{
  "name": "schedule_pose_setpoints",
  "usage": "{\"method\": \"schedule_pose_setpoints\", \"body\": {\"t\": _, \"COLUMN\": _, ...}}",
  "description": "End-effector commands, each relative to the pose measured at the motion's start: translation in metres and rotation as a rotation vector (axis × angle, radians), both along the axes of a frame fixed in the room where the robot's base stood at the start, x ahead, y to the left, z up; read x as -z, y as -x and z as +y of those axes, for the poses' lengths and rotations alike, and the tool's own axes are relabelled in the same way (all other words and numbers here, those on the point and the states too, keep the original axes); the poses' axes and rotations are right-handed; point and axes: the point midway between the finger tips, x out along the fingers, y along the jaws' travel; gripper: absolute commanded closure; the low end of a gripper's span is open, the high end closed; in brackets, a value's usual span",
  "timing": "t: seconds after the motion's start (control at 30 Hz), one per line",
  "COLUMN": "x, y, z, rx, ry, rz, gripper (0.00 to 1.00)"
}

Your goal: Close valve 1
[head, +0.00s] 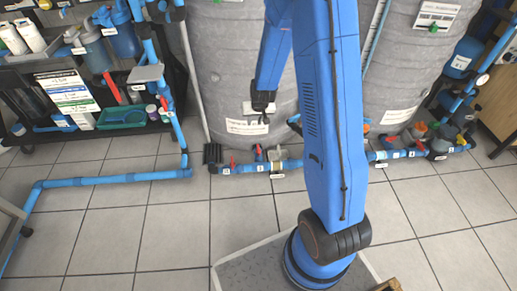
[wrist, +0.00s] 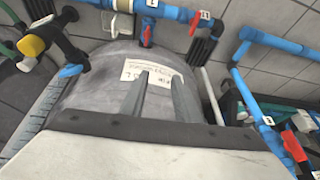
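Small red-handled valves sit on the low blue pipe in front of the grey tank; one red handle (head: 232,162) is at its left end. The tag numbers are too small to read surely, so I cannot tell which is valve 1. My gripper (head: 262,108) hangs in front of the tank, above the pipe. In the wrist view its two grey fingers (wrist: 160,82) are apart, with nothing between them.
The grey tank (head: 235,60) with a paper label (head: 247,127) stands close behind my gripper. A blue floor pipe (head: 110,180) runs at the left, beside a dark shelf rack with filters. More pipes and valves (head: 420,145) lie at the right. The tiled floor in front is mostly clear.

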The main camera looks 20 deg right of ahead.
Motion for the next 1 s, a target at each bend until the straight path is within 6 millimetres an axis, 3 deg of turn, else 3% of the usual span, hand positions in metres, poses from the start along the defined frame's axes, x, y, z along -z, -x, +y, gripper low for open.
{"method": "schedule_pose_setpoints", "body": {"t": 0.03, "x": 0.018, "y": -0.003, "z": -0.003, "rx": 0.009, "ry": 0.004, "rz": 0.008, "gripper": 0.71}}
{"method": "schedule_pose_setpoints", "body": {"t": 0.2, "x": 0.069, "y": -0.011, "z": -0.015, "rx": 0.039, "ry": 0.023, "rz": 0.015, "gripper": 0.71}}
{"method": "schedule_pose_setpoints", "body": {"t": 0.4, "x": 0.118, "y": -0.014, "z": -0.027, "rx": 0.066, "ry": 0.046, "rz": 0.02, "gripper": 0.71}}
{"method": "schedule_pose_setpoints", "body": {"t": 1.0, "x": 0.174, "y": -0.027, "z": -0.037, "rx": 0.079, "ry": 0.059, "rz": 0.022, "gripper": 0.71}}
